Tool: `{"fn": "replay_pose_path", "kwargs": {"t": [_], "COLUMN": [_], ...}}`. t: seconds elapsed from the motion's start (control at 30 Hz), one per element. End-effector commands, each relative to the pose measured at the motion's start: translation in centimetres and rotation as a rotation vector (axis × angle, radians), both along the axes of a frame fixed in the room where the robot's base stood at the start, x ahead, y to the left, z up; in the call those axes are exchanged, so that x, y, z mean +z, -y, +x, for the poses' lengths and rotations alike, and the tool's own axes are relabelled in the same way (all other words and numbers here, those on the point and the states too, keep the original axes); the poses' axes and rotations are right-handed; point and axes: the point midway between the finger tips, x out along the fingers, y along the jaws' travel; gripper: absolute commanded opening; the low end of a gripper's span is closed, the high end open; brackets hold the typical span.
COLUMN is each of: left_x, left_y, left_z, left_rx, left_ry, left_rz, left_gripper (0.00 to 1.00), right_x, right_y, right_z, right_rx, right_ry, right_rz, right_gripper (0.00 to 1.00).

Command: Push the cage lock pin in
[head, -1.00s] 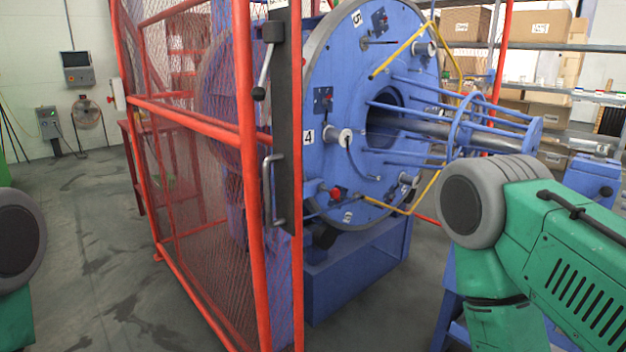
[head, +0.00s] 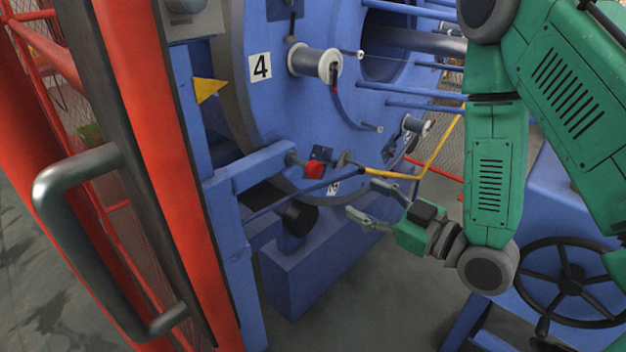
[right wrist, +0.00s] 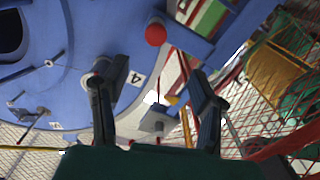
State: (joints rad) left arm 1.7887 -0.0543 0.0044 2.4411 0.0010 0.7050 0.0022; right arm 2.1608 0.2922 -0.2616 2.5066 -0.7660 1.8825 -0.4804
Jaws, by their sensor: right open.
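A red knob (head: 313,170), which looks like the lock pin's head, sticks out at the end of a blue bar beside the large blue disc (head: 270,120). In the right wrist view, the red knob (right wrist: 155,33) shows above and between the fingers. My right gripper (head: 366,202) is open and empty, to the right of and a little below the knob, and apart from it. The open fingers also show in the right wrist view (right wrist: 159,85). The pin's shaft behind the knob is mostly hidden. My left gripper is out of view.
The red cage door frame (head: 165,160) with a grey handle (head: 65,205) stands at the left. A yellow bar (head: 440,145) and a spool (head: 315,61) are near the disc. A black handwheel (head: 570,282) is at the lower right.

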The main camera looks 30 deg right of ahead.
Motion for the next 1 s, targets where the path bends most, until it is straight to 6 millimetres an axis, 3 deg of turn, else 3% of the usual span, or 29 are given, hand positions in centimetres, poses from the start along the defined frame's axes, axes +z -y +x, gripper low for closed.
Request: {"fn": "replay_pose_path", "kwargs": {"t": [0.17, 0.6, 0.8, 1.0], "left_x": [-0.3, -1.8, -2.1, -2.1], "left_y": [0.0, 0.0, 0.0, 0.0], "left_z": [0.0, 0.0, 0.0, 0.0], "left_rx": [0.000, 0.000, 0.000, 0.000], "left_ry": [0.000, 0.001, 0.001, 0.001], "left_rz": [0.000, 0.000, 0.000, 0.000], "left_gripper": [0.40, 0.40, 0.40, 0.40], "right_x": [0.0, -0.1, -0.1, -0.1], "right_y": [-0.2, -3.2, -3.8, -3.8], "right_z": [2.3, 10.7, 12.6, 13.0], "right_rx": [0.002, 0.001, 0.000, -0.002], "right_ry": [0.013, 0.008, 0.005, 0.005], "right_rz": [0.007, 0.007, 0.007, 0.009], "right_gripper": [0.52, 0.52, 0.52, 0.52]}}
